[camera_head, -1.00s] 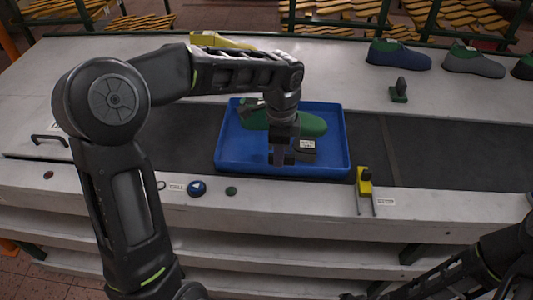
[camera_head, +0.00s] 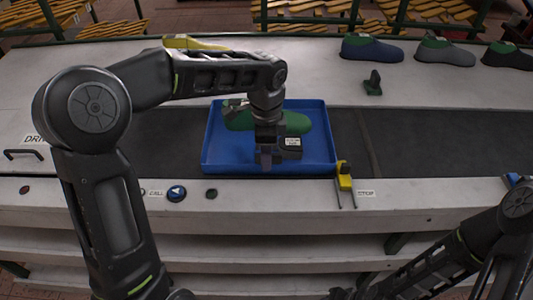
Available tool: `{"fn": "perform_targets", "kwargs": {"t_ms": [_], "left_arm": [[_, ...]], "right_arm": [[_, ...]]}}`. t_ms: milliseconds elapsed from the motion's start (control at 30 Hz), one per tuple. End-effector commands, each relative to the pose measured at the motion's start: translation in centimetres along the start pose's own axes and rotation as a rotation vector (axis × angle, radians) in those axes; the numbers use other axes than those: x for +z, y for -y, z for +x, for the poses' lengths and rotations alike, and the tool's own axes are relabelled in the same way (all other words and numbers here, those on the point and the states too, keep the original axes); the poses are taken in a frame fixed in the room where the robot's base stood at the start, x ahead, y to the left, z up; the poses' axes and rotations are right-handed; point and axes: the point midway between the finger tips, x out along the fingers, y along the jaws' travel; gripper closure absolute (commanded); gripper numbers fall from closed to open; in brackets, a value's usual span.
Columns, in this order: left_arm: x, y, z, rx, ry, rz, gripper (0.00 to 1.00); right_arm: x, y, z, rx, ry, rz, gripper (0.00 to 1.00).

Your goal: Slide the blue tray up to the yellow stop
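The blue tray (camera_head: 212,160) lies on the dark belt of the bench. It holds a green shoe last (camera_head: 298,122) and a dark block with a white label (camera_head: 292,144). The yellow stop (camera_head: 344,181) stands at the belt's front edge, by the tray's front right corner. They look very close; I cannot tell whether they touch. My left gripper (camera_head: 265,162) points down over the front part of the tray and hides part of the last. Its finger gap is not clear. My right arm is at the lower right, its gripper (camera_head: 342,293) barely showing at the bottom edge.
A blue button (camera_head: 177,193) and a small dark button (camera_head: 211,193) sit on the front ledge. Several shoe lasts (camera_head: 372,48) stand on the back shelf, with a small green stand (camera_head: 373,84) before them. The belt right of the stop is clear.

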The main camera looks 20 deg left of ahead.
Motion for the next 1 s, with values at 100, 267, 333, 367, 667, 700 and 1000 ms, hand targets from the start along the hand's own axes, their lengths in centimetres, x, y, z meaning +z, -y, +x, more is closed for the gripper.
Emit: {"fn": "perform_targets", "kwargs": {"t_ms": [100, 267, 333, 367, 667, 700, 1000], "left_arm": [[0.1, 0.0, 0.0, 0.0, 0.001, -0.001, 0.65], [0.0, 0.1, -0.7, -0.004, 0.0, -0.001, 0.65], [0.0, 0.1, -1.5, -0.004, 0.0, -0.001, 0.65], [0.0, 0.1, -1.9, -0.005, -0.001, -0.001, 0.65], [-0.1, 0.1, -6.6, -0.003, -0.001, 0.0, 0.65], [0.0, 0.1, -7.1, -0.003, -0.001, -0.001, 0.65], [0.0, 0.0, -7.8, 0.0, 0.0, 0.0, 0.65]], "right_arm": [[0.0, 0.0, 0.0, 0.0, 0.0, 0.0, 0.64], [0.0, 0.0, 0.1, 0.0, 0.0, 0.0, 0.64], [0.0, -0.1, 0.2, -0.001, 0.0, 0.0, 0.64], [0.0, -0.1, 0.3, -0.001, -0.001, -0.001, 0.64], [-0.1, -0.2, 0.7, -0.002, -0.002, -0.002, 0.64], [-0.1, -0.2, 0.7, -0.003, -0.002, -0.002, 0.64], [-0.1, -0.2, 0.7, -0.003, -0.002, -0.002, 0.64]]}}
